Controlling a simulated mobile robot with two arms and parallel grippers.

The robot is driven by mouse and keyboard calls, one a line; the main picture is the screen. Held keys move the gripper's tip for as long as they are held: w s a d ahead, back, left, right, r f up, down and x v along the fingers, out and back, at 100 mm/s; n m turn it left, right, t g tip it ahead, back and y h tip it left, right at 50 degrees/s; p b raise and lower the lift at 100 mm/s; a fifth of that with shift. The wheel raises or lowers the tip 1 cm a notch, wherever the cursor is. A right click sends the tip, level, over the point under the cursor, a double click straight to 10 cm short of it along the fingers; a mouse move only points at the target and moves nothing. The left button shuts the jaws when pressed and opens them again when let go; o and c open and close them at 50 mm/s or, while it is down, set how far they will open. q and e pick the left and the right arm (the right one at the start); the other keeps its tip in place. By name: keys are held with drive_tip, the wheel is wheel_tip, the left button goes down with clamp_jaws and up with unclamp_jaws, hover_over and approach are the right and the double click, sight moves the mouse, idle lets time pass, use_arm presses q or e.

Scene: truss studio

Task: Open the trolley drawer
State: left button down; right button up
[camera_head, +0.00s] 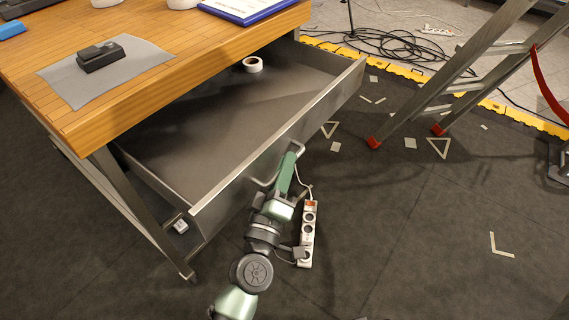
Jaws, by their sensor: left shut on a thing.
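The trolley drawer (210,145) is a grey metal tray that stands well out from under the wooden top of the trolley (230,50). A roll of white tape (252,64) lies inside it near the back right. The drawer's bar handle (262,183) is on the front panel. My left gripper (292,158) is at the handle, shut on it, with its green and grey arm reaching up from the bottom of the view. The fingertips are small and partly hidden by the gripper's body. My right gripper is not in view.
A power strip (308,232) lies on the floor just right of my left arm. A stepladder (450,75) with red feet stands at the right. Black cables (395,46) lie behind it. The dark floor at the lower right is mostly clear.

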use_arm(q)
drive_tip(key=c, duration=1.8)
unclamp_jaws()
drive_tip(key=shift+o, duration=0.2)
drive_tip(key=v, duration=0.8)
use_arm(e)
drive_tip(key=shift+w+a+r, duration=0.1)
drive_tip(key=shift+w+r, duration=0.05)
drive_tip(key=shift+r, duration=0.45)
